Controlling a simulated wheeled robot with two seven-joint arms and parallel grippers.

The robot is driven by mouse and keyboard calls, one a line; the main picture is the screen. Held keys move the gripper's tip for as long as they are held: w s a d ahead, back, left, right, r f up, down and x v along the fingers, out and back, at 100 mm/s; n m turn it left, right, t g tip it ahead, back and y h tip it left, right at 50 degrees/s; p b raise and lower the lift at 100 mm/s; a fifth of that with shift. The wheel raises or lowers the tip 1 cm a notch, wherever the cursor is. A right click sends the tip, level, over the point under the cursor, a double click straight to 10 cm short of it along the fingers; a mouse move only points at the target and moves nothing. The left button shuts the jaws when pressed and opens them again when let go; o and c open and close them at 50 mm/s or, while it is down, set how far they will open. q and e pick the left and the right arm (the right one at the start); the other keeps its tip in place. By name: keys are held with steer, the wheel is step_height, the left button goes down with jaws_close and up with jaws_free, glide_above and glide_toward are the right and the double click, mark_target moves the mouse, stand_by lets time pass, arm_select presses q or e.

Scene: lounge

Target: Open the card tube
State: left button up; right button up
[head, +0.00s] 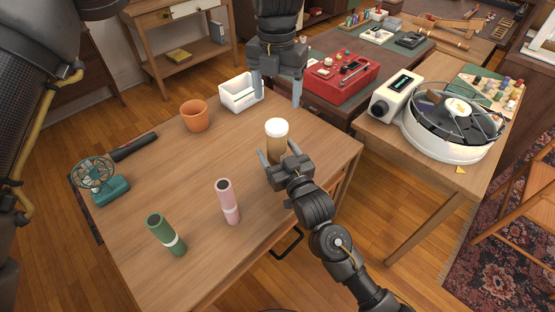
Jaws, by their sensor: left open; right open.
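The card tube (276,145) is brown with a white cap (277,127) on its top. It stands upright near the right side of the wooden table, with its cap on. My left gripper (277,97) is open and points down above and behind the tube, its fingers apart and empty. My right gripper (277,153) is open at the near side of the tube. Its two fingers point toward the tube's lower part, one to each side in the picture. Whether they touch it I cannot tell. The tube's base is hidden behind this gripper.
A red case (340,78) lies behind. The table's middle is clear.

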steer(key=shift+w+a, duration=0.15)
steer(key=shift+w, duration=0.15)
steer(key=shift+c, duration=0.3)
